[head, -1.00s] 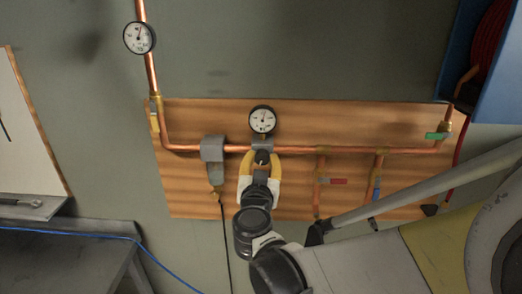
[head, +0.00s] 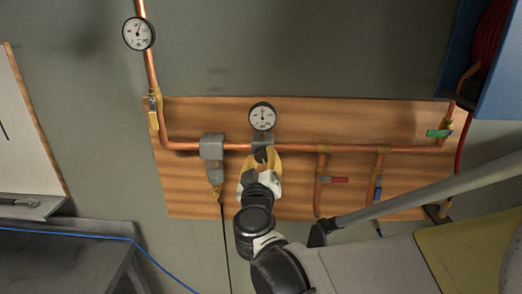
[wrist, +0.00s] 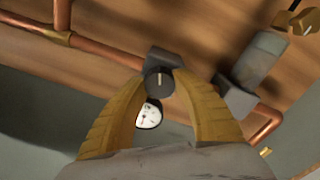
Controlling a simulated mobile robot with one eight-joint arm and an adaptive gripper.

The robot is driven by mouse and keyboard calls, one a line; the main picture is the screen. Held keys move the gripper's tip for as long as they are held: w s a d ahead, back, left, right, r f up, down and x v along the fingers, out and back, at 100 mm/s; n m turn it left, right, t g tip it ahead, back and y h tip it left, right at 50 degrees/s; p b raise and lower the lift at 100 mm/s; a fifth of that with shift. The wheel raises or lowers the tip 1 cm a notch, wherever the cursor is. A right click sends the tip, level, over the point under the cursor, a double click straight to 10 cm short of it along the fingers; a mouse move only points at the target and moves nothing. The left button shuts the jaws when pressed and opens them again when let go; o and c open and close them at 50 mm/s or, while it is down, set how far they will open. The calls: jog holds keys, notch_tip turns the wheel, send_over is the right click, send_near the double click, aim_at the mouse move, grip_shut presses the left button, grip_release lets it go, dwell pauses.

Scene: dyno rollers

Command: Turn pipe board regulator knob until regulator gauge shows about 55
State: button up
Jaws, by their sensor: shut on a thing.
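The dark regulator knob (wrist: 159,84), with a pale line on its face, sits between my yellow fingers in the wrist view. It hangs below the grey regulator body (head: 262,137) on the copper pipe. My gripper (head: 262,156) is shut on the knob; in the wrist view the fingertips (wrist: 161,78) are at its two sides. The regulator gauge (head: 262,117) is a round white dial with a dark rim above the regulator. Its needle points roughly straight up in the head view, but the numbers are too small to read.
A second gauge (head: 138,33) is on the upright pipe at upper left. A grey filter unit (head: 213,147) is left of my gripper. Red-handled (head: 333,180) and blue-handled (head: 378,194) valves are to its right. A green handle (head: 438,133) is at the far right.

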dwell(0.4)
jog(key=o, duration=1.2)
jog(key=s, duration=1.2)
jog(key=shift+a+f, duration=0.2)
jog(key=shift+a, duration=0.2)
